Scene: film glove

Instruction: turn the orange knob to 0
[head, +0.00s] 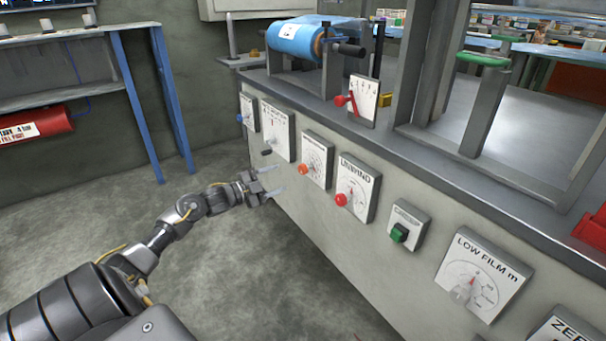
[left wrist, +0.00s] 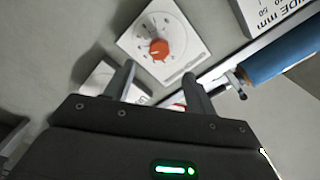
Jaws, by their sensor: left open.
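The orange knob (head: 304,168) sits on a white dial plate (head: 318,153) on the front of the grey cabinet, between a black-handled dial on its left and the UNWIND dial with a red knob (head: 341,199) on its right. In the left wrist view the orange knob (left wrist: 159,49) shows ahead of the fingers, on its tilted dial plate (left wrist: 183,31). My left gripper (head: 272,182) is open and empty, to the left of the orange knob and apart from it. The dial numbers are too small to read. My right gripper is not in view.
A green button box (head: 399,234) and the LOW FILM dial (head: 480,278) are further right on the cabinet front. A blue film roll (head: 297,38) and a red lever (head: 347,100) are on top. The floor (head: 240,260) beside the cabinet is clear.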

